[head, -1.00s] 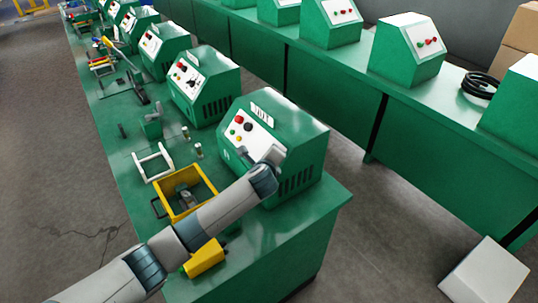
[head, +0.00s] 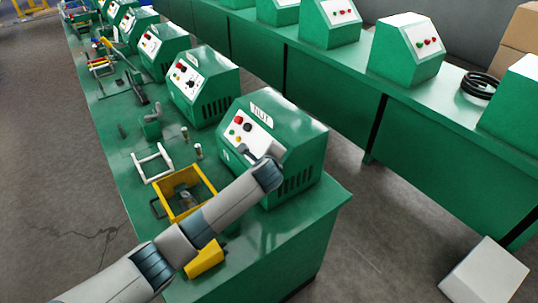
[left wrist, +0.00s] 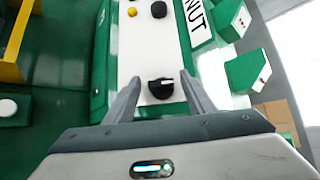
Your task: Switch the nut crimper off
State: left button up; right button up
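The nut crimper (head: 285,125) is the nearest green machine on the left bench, with a NUT label on top. Its white sloped panel (head: 242,131) carries a red button, a black knob, and small yellow and green parts. In the left wrist view a black knob (left wrist: 160,90) with a pale mark sits low on the white panel. My left gripper (left wrist: 160,76) is open, with one finger on each side of this knob and a visible gap at both sides. In the head view the left gripper (head: 249,151) is at the panel's lower right part. My right gripper is not in view.
A yellow bin (head: 178,210), a white frame (head: 153,163) and a yellow object (head: 204,260) lie on the bench near my left arm. More green crimpers (head: 203,85) stand behind in a row. A second bench (head: 430,130) runs along the right across an aisle.

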pick_arm(q)
jog(key=b+v, duration=0.5)
jog(key=v, duration=1.2)
jog(key=shift+r, duration=0.15)
jog(key=shift+s, duration=0.15)
jog(key=shift+a, duration=0.1)
